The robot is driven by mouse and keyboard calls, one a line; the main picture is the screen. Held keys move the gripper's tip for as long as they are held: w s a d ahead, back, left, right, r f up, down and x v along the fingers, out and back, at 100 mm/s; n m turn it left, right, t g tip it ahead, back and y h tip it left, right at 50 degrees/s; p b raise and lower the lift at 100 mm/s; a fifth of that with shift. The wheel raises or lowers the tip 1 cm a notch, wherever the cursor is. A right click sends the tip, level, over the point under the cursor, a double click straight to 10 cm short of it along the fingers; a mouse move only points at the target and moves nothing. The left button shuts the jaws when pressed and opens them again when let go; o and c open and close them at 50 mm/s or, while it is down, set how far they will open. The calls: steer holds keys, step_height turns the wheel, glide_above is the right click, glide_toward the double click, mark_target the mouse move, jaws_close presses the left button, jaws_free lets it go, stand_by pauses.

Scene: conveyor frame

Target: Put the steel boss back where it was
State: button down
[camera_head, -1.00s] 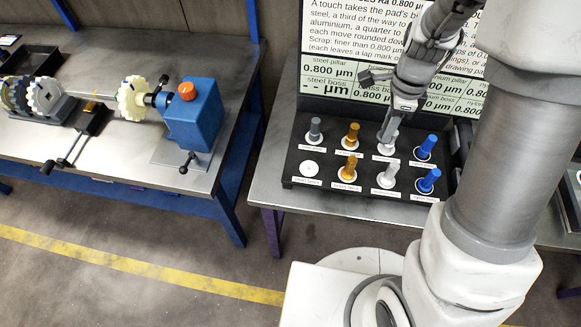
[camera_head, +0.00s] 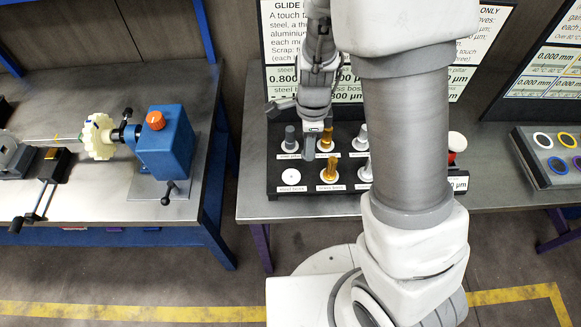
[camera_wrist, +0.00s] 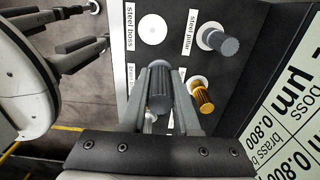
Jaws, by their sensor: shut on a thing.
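My gripper (camera_wrist: 160,92) is shut on the steel boss (camera_wrist: 160,85), a grey ribbed cylinder between the two fingers. In the head view my gripper (camera_head: 311,140) hangs over the black rack (camera_head: 275,165), between the steel pillar and a brass piece. The place labelled "steel boss" (camera_head: 290,176) is an empty white disc at the front left of the rack. In the wrist view the empty disc (camera_wrist: 152,29) lies beyond the fingertips. I cannot tell how high the boss is above the rack.
The grey steel pillar (camera_head: 290,138) stands behind the empty disc. Brass pieces stand to the right, at the back (camera_head: 325,141) and front (camera_head: 330,169). My arm hides the rack's right part. A blue machine (camera_head: 168,145) stands on the left bench, across a gap.

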glide_above(291, 176)
step_height(291, 176, down, 3)
steer(key=shift+s+r, duration=0.1)
steer(key=shift+r, duration=0.05)
steer(key=shift+f+b, duration=0.35)
steer(key=shift+f, duration=1.65)
steer(key=shift+f, duration=0.15)
steer(key=c, duration=0.7)
jaws_free()
steer(key=shift+o, duration=0.2)
